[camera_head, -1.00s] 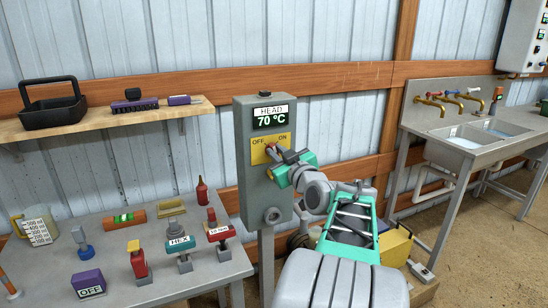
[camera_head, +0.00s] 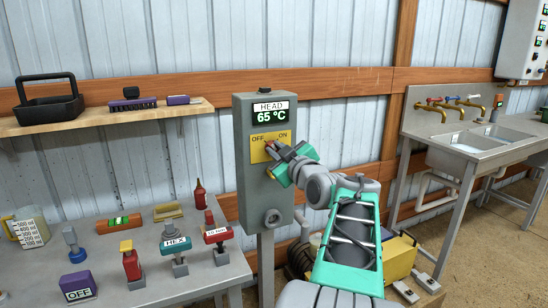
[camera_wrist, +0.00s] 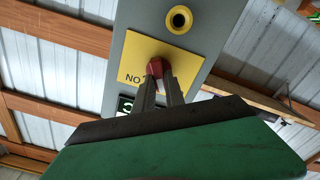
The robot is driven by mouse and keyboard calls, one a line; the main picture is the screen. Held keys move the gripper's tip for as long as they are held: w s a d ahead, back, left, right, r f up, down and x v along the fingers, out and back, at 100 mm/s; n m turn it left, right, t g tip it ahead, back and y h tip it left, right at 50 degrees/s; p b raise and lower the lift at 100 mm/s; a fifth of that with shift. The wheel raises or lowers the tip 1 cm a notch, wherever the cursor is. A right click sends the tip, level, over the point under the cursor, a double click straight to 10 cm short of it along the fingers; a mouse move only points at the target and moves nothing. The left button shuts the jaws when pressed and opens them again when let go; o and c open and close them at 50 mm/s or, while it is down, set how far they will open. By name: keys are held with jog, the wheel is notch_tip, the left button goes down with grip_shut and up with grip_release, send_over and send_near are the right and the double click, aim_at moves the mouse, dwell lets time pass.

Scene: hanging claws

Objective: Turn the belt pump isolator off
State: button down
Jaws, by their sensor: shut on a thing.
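A grey box on a post (camera_head: 256,190) carries a yellow plate marked OFF on the left and ON on the right (camera_head: 284,142). A red knob (camera_head: 269,145) sits on the plate; it also shows in the wrist view (camera_wrist: 153,68). My gripper (camera_head: 274,151) reaches in from the right and is shut on the red knob; its fingertips (camera_wrist: 162,82) meet it in the wrist view. The fingers hide part of the knob, so its exact angle is unclear. A display (camera_head: 270,115) above reads HEAD and 65 °C.
A table (camera_head: 208,285) at left holds several tools, a jug (camera_head: 30,228) and a purple block marked OFF (camera_head: 78,287). A shelf (camera_head: 100,118) bears a black basket (camera_head: 50,105). A sink bench (camera_head: 462,160) stands at right.

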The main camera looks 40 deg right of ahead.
jog(key=shift+f+n+b, duration=0.35)
jog(key=shift+n+b, duration=0.65)
jog(key=shift+b, duration=0.75)
jog(key=c, duration=1.1)
grip_release()
jog(key=shift+r, duration=0.3)
jog(key=shift+b+v, duration=0.75)
jog(key=shift+v, duration=0.2)
jog(key=b+v, duration=0.2)
jog(key=v, duration=0.2)
jog(key=shift+a+b, duration=0.1)
jog(key=shift+b, duration=0.2)
